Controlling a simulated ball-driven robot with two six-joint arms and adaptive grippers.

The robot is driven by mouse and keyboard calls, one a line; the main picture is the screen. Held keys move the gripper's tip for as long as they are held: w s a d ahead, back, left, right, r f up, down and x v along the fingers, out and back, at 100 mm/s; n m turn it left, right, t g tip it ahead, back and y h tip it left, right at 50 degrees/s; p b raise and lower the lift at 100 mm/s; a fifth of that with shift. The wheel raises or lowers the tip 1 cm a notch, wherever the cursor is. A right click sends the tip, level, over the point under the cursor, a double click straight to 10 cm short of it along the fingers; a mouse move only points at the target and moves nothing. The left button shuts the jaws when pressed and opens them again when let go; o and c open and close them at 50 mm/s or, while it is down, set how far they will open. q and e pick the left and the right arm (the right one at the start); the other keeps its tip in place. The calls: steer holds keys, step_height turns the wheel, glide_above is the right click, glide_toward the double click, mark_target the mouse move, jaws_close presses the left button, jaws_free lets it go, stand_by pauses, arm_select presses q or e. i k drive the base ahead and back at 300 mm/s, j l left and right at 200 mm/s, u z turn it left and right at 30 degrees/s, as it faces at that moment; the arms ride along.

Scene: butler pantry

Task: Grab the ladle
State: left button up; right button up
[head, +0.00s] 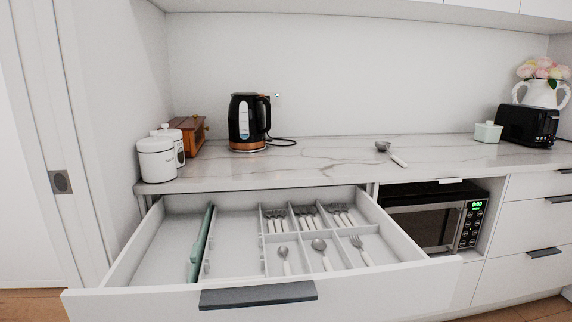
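The ladle (397,159) lies on the marble counter (330,160), right of the middle. Its rounded metal bowl points back and left, and its pale handle points toward the front edge. Nothing touches it. Neither of my grippers shows in the head view.
An open drawer (130,290) with cutlery in compartments juts out below the counter. A black kettle (240,122), white canisters (157,160) and a wooden box (190,135) stand at the left. A microwave (425,222) sits below the ladle; a black toaster (528,125) stands at right.

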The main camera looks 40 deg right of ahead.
mark_target(384, 145)
steer(key=z, duration=1.9)
steer(key=u, duration=0.75)
steer(key=i+l+u, duration=0.15)
steer(key=l+u, duration=0.65)
steer(key=u, duration=0.15)
steer(key=l+u, duration=0.95)
steer(key=k+j, duration=0.05)
